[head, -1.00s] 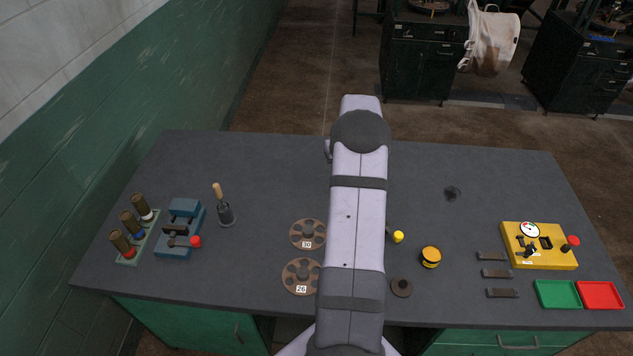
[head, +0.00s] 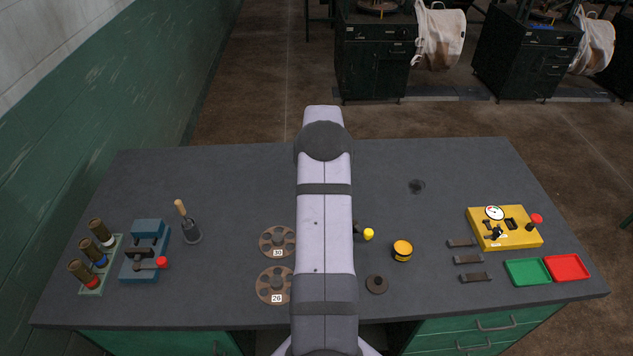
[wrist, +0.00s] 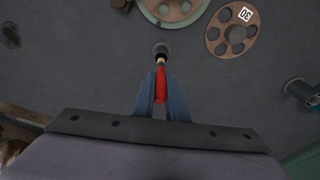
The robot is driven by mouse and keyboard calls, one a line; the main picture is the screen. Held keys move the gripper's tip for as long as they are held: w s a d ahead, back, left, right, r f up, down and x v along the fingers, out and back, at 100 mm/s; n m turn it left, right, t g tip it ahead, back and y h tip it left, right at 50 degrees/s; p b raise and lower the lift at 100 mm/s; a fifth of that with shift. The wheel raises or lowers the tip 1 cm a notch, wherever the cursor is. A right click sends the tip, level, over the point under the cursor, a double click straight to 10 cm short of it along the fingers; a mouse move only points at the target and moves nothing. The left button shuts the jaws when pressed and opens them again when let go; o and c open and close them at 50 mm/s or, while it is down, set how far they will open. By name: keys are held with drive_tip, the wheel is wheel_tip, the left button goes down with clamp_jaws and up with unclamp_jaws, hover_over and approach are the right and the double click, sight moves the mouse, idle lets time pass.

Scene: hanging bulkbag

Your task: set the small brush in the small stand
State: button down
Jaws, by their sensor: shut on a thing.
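In the wrist view my gripper (wrist: 160,76) has two blue fingers, shut on the small brush (wrist: 161,87). The brush shows a red handle and a pale narrow part beyond the fingertips. A small dark round piece (wrist: 161,47), seemingly the small stand, lies just past the brush's pale end. The two overlap in the picture; I cannot tell whether the brush is touching it, above it or inside it. In the head view my own arm hides the gripper, the brush and this piece.
Brown discs marked 30 (head: 268,250) and 26 (head: 265,287) lie left of my arm. A dark cup with a wooden handle (head: 191,231) and a blue fixture (head: 147,232) stand farther left. A yellow-black tin (head: 402,251) is to the right. The bench's back is mostly clear.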

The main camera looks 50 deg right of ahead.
drive_tip(key=shift+f+b, duration=1.4)
drive_tip(key=shift+f, duration=1.05)
drive_tip(key=c, duration=1.7)
unclamp_jaws()
drive_tip(key=shift+r, duration=0.1)
drive_tip(key=shift+r+p, duration=2.3)
drive_tip(key=shift+r, duration=1.15)
